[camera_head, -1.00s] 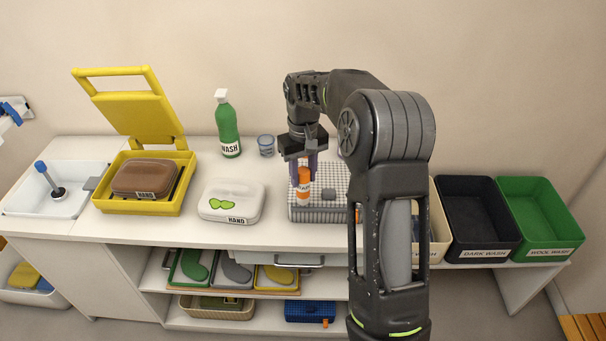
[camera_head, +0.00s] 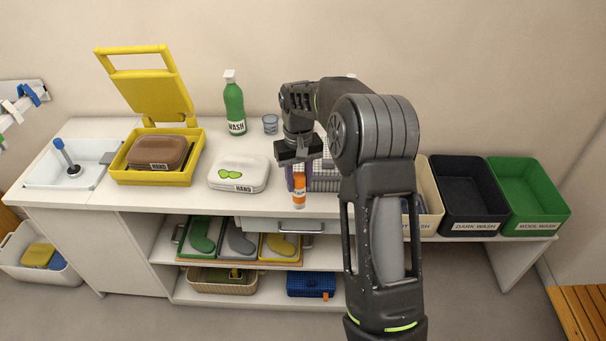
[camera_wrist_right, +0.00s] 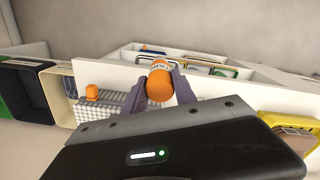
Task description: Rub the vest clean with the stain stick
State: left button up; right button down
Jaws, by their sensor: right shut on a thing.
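The stain stick (camera_head: 299,191) is orange with a white label band. My right gripper (camera_head: 299,163) is shut on it and holds it upright near the counter's front edge. In the right wrist view the stick (camera_wrist_right: 160,82) sits between the two fingers. A white folded garment (camera_head: 238,172) with a green stain and a HAND label lies on the counter, left of the stick and apart from it. It looks like the vest. My left gripper is not in view.
A grey checked folded piece (camera_head: 325,183) lies behind the stick, partly hidden by my arm. A yellow open case (camera_head: 155,178) holds a brown folded piece. A green WASH bottle (camera_head: 234,108) and a small cup (camera_head: 270,124) stand behind. Dark (camera_head: 470,190) and green (camera_head: 528,190) bins are at right.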

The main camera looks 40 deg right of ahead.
jog(key=s+a+f+n+b, duration=0.2)
jog(key=a+f, duration=0.6)
jog(key=a, duration=0.3)
jog(key=s+a+f+n+b, duration=0.1)
jog(key=s+a+f+b, duration=0.1)
jog(key=a+f, duration=0.7)
jog(key=a, duration=0.3)
jog(key=shift+s+n, duration=0.2)
jog(key=shift+n, duration=0.2)
